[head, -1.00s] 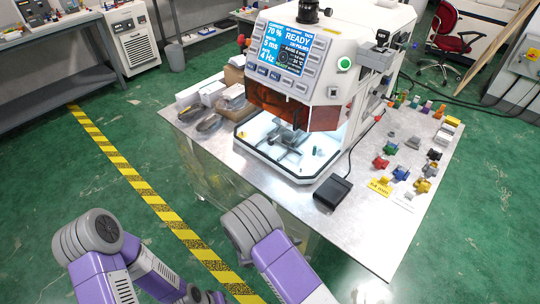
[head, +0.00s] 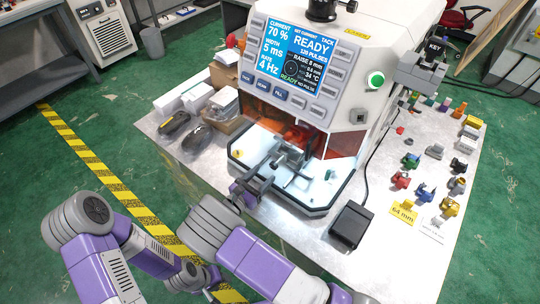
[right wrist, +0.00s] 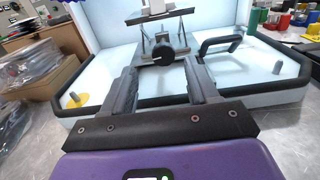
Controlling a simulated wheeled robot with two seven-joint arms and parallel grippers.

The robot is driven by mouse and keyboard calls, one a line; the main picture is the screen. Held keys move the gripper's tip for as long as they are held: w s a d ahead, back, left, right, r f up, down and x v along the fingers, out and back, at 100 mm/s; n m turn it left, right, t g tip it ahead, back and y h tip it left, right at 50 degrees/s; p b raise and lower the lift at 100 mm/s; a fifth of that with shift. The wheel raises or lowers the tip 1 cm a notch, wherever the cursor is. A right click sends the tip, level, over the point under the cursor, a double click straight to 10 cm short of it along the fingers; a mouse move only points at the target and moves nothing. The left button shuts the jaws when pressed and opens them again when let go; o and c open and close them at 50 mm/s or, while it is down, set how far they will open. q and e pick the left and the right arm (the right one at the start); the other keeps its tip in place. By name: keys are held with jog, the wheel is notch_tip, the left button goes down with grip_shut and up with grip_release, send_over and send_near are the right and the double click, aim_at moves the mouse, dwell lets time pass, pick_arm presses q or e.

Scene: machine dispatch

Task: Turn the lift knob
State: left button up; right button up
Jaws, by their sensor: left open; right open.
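The lift knob (right wrist: 163,51) is a dark round knob on the front of the small stage inside the white machine. It shows in the right wrist view, just beyond and between my right fingertips. My right gripper (right wrist: 160,77) is open and empty, its two dark fingers pointing at the knob without visible contact. In the head view my right gripper (head: 256,183) is at the machine's front tray edge, and the knob is hard to make out there. My left gripper (head: 208,291) is low near the bottom edge, away from the machine, partly hidden by my arm; it is open.
The machine's screen (head: 290,61) reads READY. The tray (head: 312,194) has a raised dark rim; a dark handle (right wrist: 220,43) stands right of the knob. A black pedal (head: 351,224) and several coloured parts lie to the right. Boxes (head: 222,104) stand to the left.

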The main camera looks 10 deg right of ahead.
aim_at(272, 167)
jog(key=x, duration=0.5)
jog(key=shift+s+d, duration=0.15)
jog(key=shift+s, duration=0.05)
jog(key=shift+w+d, duration=0.35)
jog(key=shift+d, duration=0.15)
jog(key=c, duration=1)
jog(key=shift+b, duration=0.3)
jog(key=shift+c, duration=0.2)
